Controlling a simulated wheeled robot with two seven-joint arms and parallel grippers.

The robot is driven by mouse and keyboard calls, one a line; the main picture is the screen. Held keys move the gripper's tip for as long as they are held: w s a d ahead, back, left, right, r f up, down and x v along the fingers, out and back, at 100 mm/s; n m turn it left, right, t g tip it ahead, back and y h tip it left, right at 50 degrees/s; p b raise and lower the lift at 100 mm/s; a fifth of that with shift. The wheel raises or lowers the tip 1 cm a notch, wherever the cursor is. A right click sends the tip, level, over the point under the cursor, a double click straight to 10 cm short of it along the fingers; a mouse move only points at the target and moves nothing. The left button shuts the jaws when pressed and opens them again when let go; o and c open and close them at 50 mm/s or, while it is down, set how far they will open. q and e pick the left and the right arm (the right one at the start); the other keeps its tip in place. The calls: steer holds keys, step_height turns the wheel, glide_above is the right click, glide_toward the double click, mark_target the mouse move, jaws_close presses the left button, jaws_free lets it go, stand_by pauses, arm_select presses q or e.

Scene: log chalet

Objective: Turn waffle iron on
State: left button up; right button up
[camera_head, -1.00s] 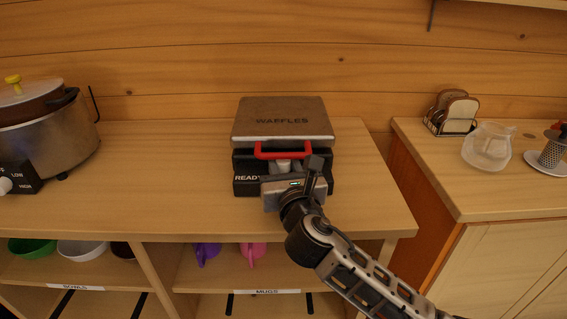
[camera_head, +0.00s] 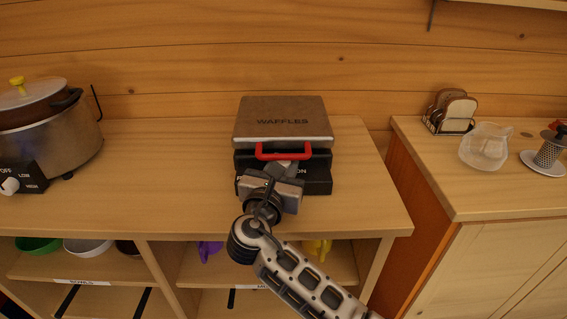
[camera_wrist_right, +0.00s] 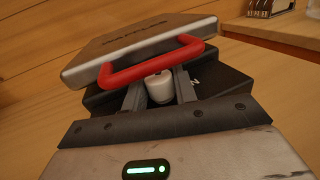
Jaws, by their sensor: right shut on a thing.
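The waffle iron (camera_head: 283,128) stands on the wooden counter with its metal lid, marked WAFFLES, closed. A red handle (camera_head: 283,151) spans the lid's front. The black base shows an ON label at right; the label at left is mostly covered by my right gripper. My right gripper (camera_head: 286,166) is at the base's front, just below the handle, with its body rolled. In the right wrist view its fingers (camera_wrist_right: 158,94) are shut on a white knob (camera_wrist_right: 159,87) on the base. My left gripper is out of view.
A slow cooker (camera_head: 46,135) stands at the left on the same counter (camera_head: 150,200). Shelves below hold bowls and mugs. Counter beside the iron is clear.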

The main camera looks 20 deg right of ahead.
stand_by(0.3)
steer(key=o, duration=1)
steer(key=shift+c, duration=0.2)
steer(key=v, duration=0.7)
steer(key=shift+s+a, duration=0.2)
